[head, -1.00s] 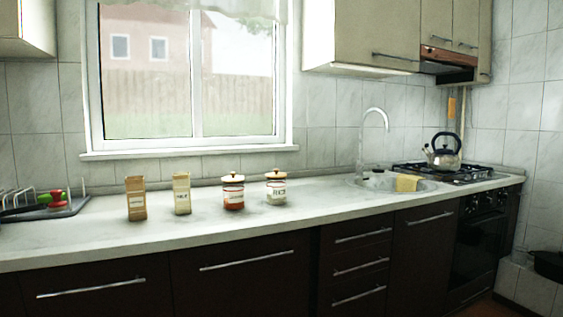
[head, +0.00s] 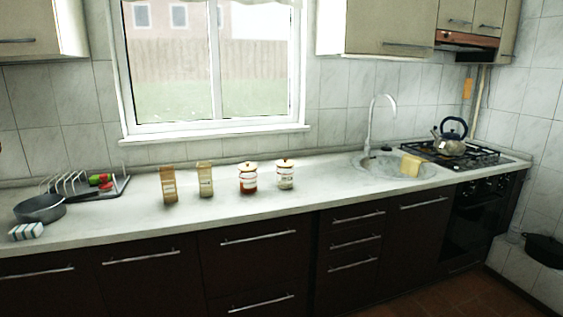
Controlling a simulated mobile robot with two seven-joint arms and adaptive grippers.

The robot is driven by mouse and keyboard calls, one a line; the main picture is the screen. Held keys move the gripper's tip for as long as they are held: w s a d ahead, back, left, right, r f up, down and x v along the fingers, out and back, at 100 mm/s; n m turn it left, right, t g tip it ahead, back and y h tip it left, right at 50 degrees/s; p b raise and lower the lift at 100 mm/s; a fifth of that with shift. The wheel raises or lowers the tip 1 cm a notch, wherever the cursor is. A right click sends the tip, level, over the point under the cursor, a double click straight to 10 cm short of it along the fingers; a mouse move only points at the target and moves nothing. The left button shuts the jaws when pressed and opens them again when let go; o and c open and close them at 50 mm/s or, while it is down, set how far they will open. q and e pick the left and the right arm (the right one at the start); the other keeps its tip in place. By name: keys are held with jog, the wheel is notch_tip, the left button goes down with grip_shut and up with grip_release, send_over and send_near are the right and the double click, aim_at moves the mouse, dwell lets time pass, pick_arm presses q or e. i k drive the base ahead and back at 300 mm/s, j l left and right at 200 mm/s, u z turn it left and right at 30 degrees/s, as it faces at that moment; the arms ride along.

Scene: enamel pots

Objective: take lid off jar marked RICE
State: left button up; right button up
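Two lidded glass jars stand upright on the counter (head: 330,180) below the window. The right jar (head: 285,180) has pale contents and a white label; its lettering is too small to read now, but looked like RICE in the earlier view. Its lid (head: 285,163) is on. The left jar (head: 248,183) has red-orange contents, a white label and its lid (head: 248,165) on. The two jars stand a little apart. Neither of my grippers shows in the head view.
A brown carton (head: 169,186) and a paler carton (head: 205,181) stand left of the jars. A pan (head: 40,208), a sponge (head: 27,231) and a dish rack (head: 118,186) are at far left. The sink (head: 385,168) and kettle (head: 450,145) are right. Counter right of the jars is clear.

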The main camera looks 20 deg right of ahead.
aim_at(285, 163)
jog(key=i+l+u, duration=0.15)
jog(key=i+l, duration=0.2)
jog(key=i+l+u, duration=0.15)
jog(key=i+l, duration=0.15)
jog(key=l, duration=0.2)
